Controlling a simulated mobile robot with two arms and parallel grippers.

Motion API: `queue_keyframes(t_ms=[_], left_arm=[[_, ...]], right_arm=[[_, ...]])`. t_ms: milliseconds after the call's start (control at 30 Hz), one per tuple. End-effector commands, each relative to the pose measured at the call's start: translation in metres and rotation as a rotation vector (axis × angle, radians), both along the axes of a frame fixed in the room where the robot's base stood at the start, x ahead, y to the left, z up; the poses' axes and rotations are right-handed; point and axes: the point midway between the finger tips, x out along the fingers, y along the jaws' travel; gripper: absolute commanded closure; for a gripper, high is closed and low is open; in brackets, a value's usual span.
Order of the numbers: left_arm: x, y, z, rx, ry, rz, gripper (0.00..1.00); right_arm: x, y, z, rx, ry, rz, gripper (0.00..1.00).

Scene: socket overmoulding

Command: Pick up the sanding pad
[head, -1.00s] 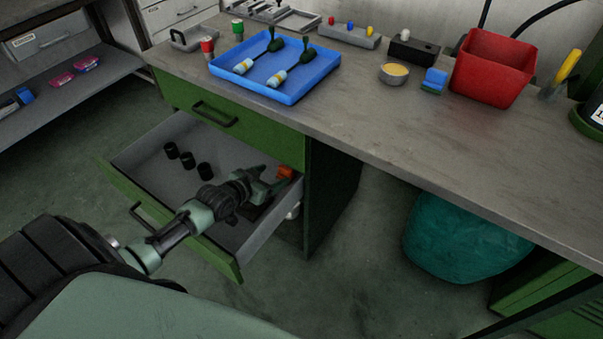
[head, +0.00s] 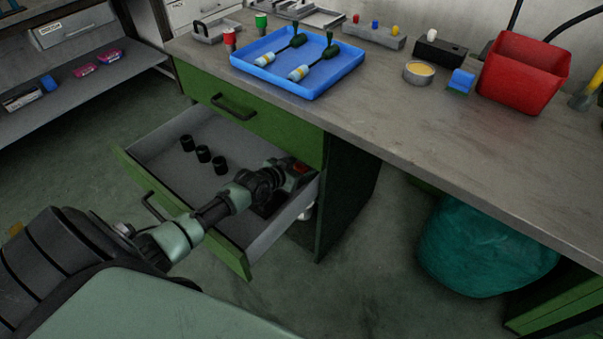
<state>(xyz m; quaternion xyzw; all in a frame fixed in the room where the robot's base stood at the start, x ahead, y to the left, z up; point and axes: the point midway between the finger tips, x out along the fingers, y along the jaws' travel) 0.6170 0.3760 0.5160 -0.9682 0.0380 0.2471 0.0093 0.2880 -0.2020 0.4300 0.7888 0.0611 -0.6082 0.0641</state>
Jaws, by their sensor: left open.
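A small reddish-orange block (head: 301,167), which looks like the sanding pad, lies in the back right corner of the open green drawer (head: 160,140). My left arm reaches over the drawer's front, and my left gripper (head: 294,173) is low inside, right at the block. The gripper is open. Its fingers are small and dark here and partly cover the block, so I cannot tell whether they touch it. My right gripper is not in view.
Several black cylinders (head: 204,154) stand in the drawer left of my gripper. The workbench (head: 400,125) above holds a blue tray (head: 313,94) with two tools, a round tin (head: 419,73), a blue-green block (head: 461,82) and a red bin (head: 524,74). The drawer's side walls are close to my gripper.

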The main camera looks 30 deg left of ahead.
Motion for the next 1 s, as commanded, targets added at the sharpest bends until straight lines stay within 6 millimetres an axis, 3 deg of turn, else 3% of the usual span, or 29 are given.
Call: queue_keyframes(t_ms=[67,300,700,833,1000], left_arm=[[0.000,0.000,0.000,0.000,0.000,0.000,0.29],[0.000,0.000,0.000,0.001,0.000,0.000,0.96],[-0.005,0.006,0.007,0.003,0.000,-0.001,0.96],[-0.013,0.016,0.020,0.006,0.001,-0.001,0.96],[-0.037,0.043,0.037,0.010,0.002,-0.002,0.96]], right_arm=[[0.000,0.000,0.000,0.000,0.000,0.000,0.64],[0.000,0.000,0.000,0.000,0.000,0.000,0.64],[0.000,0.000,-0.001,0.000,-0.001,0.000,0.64],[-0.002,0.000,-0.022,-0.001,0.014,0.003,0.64],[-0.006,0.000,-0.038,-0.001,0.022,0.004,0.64]])
